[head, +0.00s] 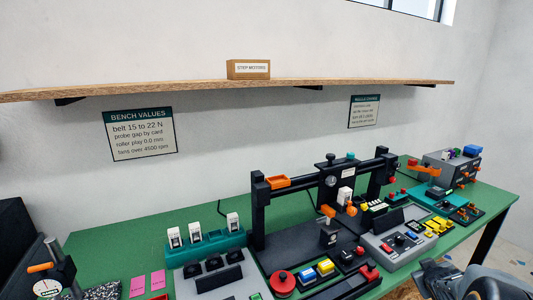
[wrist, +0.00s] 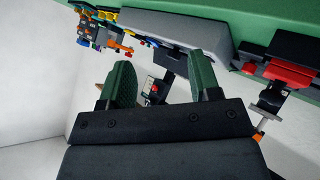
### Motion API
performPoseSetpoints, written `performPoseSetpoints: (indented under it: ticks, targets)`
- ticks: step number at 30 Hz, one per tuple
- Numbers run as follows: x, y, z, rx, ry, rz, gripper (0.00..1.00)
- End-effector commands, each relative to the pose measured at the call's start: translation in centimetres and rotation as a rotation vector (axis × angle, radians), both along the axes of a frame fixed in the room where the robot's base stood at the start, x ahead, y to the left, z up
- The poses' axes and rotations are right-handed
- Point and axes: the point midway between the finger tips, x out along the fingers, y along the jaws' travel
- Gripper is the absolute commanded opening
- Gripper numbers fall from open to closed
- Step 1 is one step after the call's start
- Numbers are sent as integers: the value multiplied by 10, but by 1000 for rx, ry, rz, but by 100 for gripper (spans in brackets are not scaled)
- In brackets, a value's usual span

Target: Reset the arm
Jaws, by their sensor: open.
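My gripper (wrist: 161,62) shows in the wrist view with its two green fingers spread apart and nothing held between them. The wrist view is turned over, with the green bench (wrist: 215,12) along the top, so the gripper is beside the bench edge. In the head view, a dark grey part of my arm (head: 450,280) shows at the lower right, in front of the bench's near edge. The fingers cannot be made out there.
The green bench (head: 130,245) carries a black printer frame (head: 257,215), a teal rack (head: 207,245), a grey control panel (head: 385,245) and a grey box (head: 440,170). A wooden shelf (head: 150,90) holds a STEP MOTORS box (head: 248,69). Open floor lies at the right.

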Motion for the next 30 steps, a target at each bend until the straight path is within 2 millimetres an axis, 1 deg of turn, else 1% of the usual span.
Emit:
performPoseSetpoints:
  ticks: [1,2,3,5,6,7,8,9,11,12,15,18,21,25,30]
  targets:
    - [-11,14,4,47,61,-76,57]
    - [-20,23,3,85,105,-121,57]
    - [-32,37,4,130,159,-180,57]
    - [-50,64,5,212,240,-251,57]
    - [-61,86,7,273,293,-284,57]
    - [-70,103,10,317,333,-302,57]
    - [-79,122,13,362,372,-312,57]
    - [-91,147,17,418,421,-315,57]
    - [-105,180,25,487,481,-302,57]
    - [-114,200,31,522,508,-282,57]
    - [-127,242,49,574,530,-198,57]
    - [-128,265,64,566,498,-107,57]
    - [-128,276,74,550,480,-50,57]
    - [-128,281,77,542,478,-22,57]
    - [-128,282,76,541,480,-20,57]
